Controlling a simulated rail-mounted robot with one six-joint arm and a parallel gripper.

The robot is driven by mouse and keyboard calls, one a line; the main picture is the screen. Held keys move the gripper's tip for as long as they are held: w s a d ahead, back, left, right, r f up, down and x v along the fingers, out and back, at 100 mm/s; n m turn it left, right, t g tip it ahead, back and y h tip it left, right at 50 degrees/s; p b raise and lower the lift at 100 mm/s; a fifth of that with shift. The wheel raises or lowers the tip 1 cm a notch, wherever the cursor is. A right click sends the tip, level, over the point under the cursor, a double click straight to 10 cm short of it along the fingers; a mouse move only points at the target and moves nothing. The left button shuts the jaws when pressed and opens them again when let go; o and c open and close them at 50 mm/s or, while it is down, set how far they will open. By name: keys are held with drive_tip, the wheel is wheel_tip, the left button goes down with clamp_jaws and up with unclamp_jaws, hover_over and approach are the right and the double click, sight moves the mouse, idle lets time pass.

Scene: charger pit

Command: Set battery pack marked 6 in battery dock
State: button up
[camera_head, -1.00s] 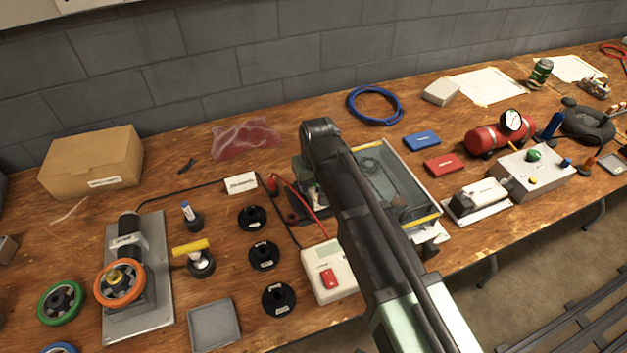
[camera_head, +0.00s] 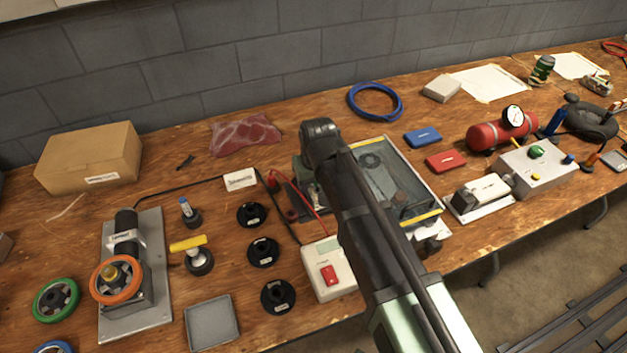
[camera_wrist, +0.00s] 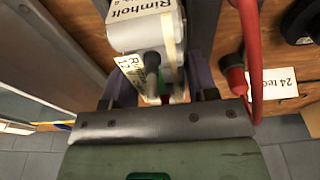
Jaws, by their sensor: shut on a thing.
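My gripper (camera_wrist: 158,92) is at the bottom of the wrist view, its two dark fingers on either side of a light grey rounded object (camera_wrist: 170,45) with a "Rimholt" label. I cannot read a clear number on it. A dark round knob shows in front of its lower end. In the head view my arm hides the fingertips and most of what they hold, left of a clear-lidded case (camera_head: 390,178). A white block on a plate (camera_head: 482,192) stands right of the case. I cannot tell which thing is the battery dock.
A red post with a red cable (camera_wrist: 250,45) stands close right of my gripper in the wrist view. Red (camera_head: 445,162) and blue (camera_head: 422,138) packs lie behind the case.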

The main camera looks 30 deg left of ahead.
drive_tip(key=shift+f+b, duration=0.3)
drive_tip(key=shift+f, duration=0.1)
drive_tip(key=o, duration=1.4)
drive_tip(key=shift+o, duration=0.2)
drive_tip(key=shift+r, duration=0.15)
wheel_tip(320, 180, up, 8)
drive_tip(key=p, duration=0.8)
